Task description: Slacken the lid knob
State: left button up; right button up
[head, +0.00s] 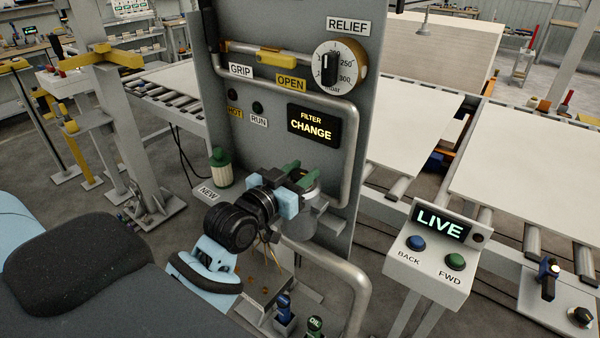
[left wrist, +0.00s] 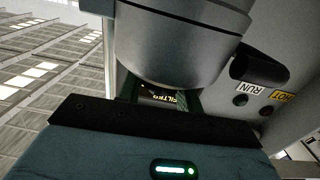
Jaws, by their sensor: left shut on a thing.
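My left gripper (head: 302,178) reaches in from the lower left, with green fingers over the grey filter housing (head: 318,216) on the panel's front. The fingers are shut on the lid knob, which they and the gripper body mostly hide. In the left wrist view the round grey housing (left wrist: 180,45) fills the upper middle, close to the green fingers (left wrist: 190,101). How far the knob has turned cannot be told. My right gripper is not in view.
The grey panel carries the RELIEF dial (head: 329,64), a yellow handle (head: 276,59) and a lit FILTER CHANGE display (head: 312,125). A green-topped new filter (head: 220,168) stands left of the housing. A pipe (head: 352,285) curves below. The LIVE button box (head: 432,255) stands right.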

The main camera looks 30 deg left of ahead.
aim_at(295, 180)
pick_arm(q)
jog(key=shift+n+y, duration=0.6)
jog(key=shift+y, duration=0.3)
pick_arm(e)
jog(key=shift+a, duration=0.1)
pick_arm(q)
jog(key=o, duration=1)
jog(key=s, duration=0.6)
jog(key=shift+s+f+b, duration=0.15)
jog(key=shift+f+b, duration=0.05)
jog(key=shift+b, duration=0.2)
jog(key=shift+s+r, duration=0.15)
jog(key=shift+s, duration=0.65)
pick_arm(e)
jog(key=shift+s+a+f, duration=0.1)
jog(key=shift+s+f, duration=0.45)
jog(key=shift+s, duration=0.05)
